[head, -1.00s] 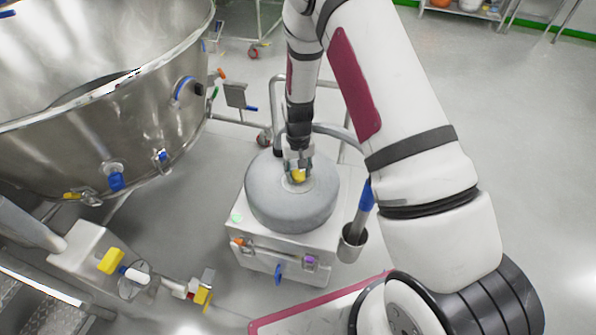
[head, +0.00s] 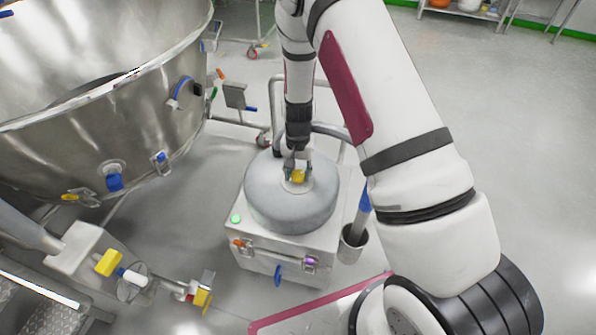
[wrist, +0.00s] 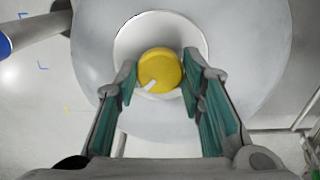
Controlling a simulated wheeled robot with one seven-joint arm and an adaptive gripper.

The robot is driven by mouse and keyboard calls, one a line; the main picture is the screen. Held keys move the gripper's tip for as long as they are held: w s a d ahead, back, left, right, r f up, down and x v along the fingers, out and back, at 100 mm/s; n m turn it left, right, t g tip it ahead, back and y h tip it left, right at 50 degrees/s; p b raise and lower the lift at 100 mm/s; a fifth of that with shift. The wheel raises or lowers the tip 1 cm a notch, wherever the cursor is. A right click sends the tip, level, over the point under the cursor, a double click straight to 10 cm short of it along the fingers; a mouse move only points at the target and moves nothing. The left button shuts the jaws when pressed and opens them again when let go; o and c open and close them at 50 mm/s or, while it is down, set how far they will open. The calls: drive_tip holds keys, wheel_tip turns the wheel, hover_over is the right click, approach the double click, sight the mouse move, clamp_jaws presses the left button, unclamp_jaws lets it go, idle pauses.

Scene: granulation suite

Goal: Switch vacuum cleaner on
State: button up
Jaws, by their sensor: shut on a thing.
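The vacuum cleaner (head: 270,205) stands on the floor in the middle of the head view, with a round grey top on a white, boxy body. A yellow knob (head: 298,177) sits at the centre of its top. The knob fills the middle of the wrist view (wrist: 160,68), its white mark pointing to the lower left. My gripper (head: 297,166) reaches down from above and is shut on the knob, one finger on each side. A green lamp (head: 236,219) glows at the body's front left corner.
A large steel vessel (head: 100,110) fills the left. A grey cup (head: 352,242) with a blue-handled tool hangs at the cleaner's right side. Yellow-handled valve fittings (head: 108,262) are at lower left. Open floor (head: 520,120) lies to the right.

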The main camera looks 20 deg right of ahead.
drive_tip(key=o, duration=1.1)
drive_tip(key=shift+o, duration=0.2)
drive_tip(key=shift+r, duration=0.15)
wheel_tip(320, 180, up, 12)
wheel_tip(320, 180, up, 10)
drive_tip(key=n+p, duration=0.1)
drive_tip(key=p, duration=0.1)
hover_over(298, 174)
drive_tip(key=s, duration=0.3)
drive_tip(key=s+a+r+n+t+y+p, duration=0.1)
drive_tip(key=s+r, duration=0.3)
drive_tip(key=r, duration=0.3)
drive_tip(key=s+r+n+t+p, duration=0.1)
drive_tip(key=s+r, duration=0.4)
drive_tip(key=r, duration=0.1)
drive_tip(key=s+r+n+p, duration=0.1)
drive_tip(key=s+r, duration=0.3)
drive_tip(key=s, duration=0.2)
drive_tip(key=s+r+n+t+p, duration=0.1)
drive_tip(key=s+r, duration=0.2)
drive_tip(key=s, duration=0.4)
drive_tip(key=s+d+r+n+t+h+p, duration=0.1)
drive_tip(key=s+r+n, duration=0.1)
drive_tip(key=s+r, duration=0.2)
drive_tip(key=s, duration=0.3)
drive_tip(key=shift+s+r, duration=0.25)
drive_tip(key=shift+r, duration=0.1)
